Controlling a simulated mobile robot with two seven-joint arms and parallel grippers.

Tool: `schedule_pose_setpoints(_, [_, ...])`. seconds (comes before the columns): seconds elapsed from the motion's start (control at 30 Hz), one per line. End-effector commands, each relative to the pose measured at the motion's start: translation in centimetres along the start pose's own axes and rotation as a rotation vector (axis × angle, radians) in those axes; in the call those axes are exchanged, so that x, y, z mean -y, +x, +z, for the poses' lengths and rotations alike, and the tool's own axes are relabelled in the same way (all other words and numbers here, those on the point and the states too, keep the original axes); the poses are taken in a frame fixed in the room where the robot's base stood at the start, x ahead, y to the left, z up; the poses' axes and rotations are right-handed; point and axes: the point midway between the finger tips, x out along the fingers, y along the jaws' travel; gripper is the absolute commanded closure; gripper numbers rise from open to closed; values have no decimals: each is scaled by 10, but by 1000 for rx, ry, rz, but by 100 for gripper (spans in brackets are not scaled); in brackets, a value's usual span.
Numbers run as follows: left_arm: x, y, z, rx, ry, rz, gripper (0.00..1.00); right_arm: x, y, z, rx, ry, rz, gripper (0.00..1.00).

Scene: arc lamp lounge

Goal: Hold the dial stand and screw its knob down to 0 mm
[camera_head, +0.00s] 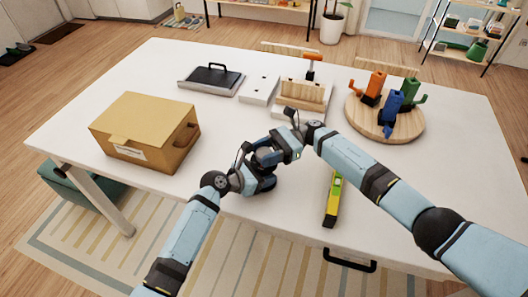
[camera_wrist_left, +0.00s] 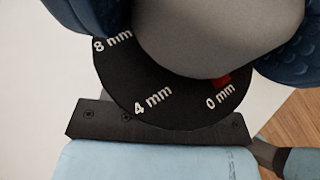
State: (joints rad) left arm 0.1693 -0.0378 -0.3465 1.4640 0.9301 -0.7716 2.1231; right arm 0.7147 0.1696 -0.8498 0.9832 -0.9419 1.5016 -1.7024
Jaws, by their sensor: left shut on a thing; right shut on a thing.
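The dial stand is mostly hidden between my two grippers in the head view, near the table's front edge. In the left wrist view its black dial (camera_wrist_left: 120,82) carries white 8 mm, 4 mm and 0 mm marks. A red marker shows right beside the 0 mm label, at the edge of the grey knob (camera_wrist_left: 215,35). My left gripper (camera_head: 258,178) is shut on the knob, its dark blue finger pads on either side. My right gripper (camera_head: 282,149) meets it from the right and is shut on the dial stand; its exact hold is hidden.
On the white table (camera_head: 80,110) stand a cardboard box (camera_head: 145,132) at left, a black-handled case (camera_head: 211,79) and wooden block (camera_head: 303,95) behind, and a round wooden board (camera_head: 365,122) with coloured pieces at right. A yellow-green tool (camera_head: 333,200) lies beneath my right arm.

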Motion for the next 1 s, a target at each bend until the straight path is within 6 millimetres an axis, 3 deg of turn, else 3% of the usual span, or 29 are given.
schedule_pose_setpoints(0.27, [0, 0, -2, -4, -2, 0, 89, 0, 2, 3, 5, -4, 7, 76])
schedule_pose_setpoints(0.3, [0, 0, -2, -4, -2, 0, 89, 0, 2, 3, 5, -5, 7, 46])
schedule_pose_setpoints(0.4, [0, 0, -2, -4, -1, 0, 89, 0, 2, 3, 4, -4, 5, 26])
schedule_pose_setpoints(0.77, [0, 0, -2, -3, -1, 0, 89, 0, -6, 1, 1, -1, 1, 26])
schedule_pose_setpoints(1.0, [0, 0, -1, -2, 0, 0, 89, 1, -49, 1, 0, 0, -1, 26])
